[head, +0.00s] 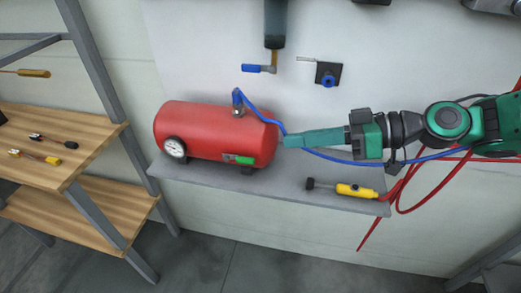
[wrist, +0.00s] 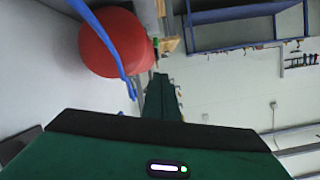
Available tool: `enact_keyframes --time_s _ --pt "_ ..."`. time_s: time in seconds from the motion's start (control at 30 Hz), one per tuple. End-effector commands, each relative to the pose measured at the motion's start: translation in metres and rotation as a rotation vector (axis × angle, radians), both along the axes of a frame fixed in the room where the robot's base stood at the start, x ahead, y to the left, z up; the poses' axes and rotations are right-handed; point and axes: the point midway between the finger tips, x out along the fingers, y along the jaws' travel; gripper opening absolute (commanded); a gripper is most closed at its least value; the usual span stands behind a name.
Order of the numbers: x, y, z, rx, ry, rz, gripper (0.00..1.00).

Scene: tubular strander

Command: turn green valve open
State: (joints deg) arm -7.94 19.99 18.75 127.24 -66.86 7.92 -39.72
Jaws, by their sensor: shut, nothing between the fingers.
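The green valve (head: 239,159) is a small green handle low on the front right of the red tank (head: 205,130), which sits on a grey wall shelf. A small green bit at the tank's edge in the wrist view (wrist: 155,42) looks like the same valve. My gripper (head: 287,141) is shut and empty, just right of the tank's right end, to the right of and a little higher than the valve in the picture. Its closed fingers also show in the wrist view (wrist: 163,82). A gap to the valve shows; the valve's exact angle is hard to tell.
A blue hose (head: 262,114) runs from the tank's top past my gripper. A yellow-handled tool (head: 354,190) lies on the shelf (head: 285,184), near red cables (head: 408,190). A blue-handled valve (head: 259,69) is above. A wooden rack (head: 60,145) with tools stands left.

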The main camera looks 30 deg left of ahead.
Motion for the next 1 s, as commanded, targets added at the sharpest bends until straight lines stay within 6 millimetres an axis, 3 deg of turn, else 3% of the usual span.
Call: enact_keyframes --time_s 0.13,0.37,0.93,1.0 --pt "-0.001 0.001 0.017 0.046 -0.217 0.061 0.0" --pt "-0.004 0.007 0.02 0.065 -0.304 0.091 0.0" --pt "-0.035 0.093 -0.012 0.065 -0.298 0.091 0.0" --pt "-0.033 0.09 -0.025 0.062 -0.295 0.087 0.0"
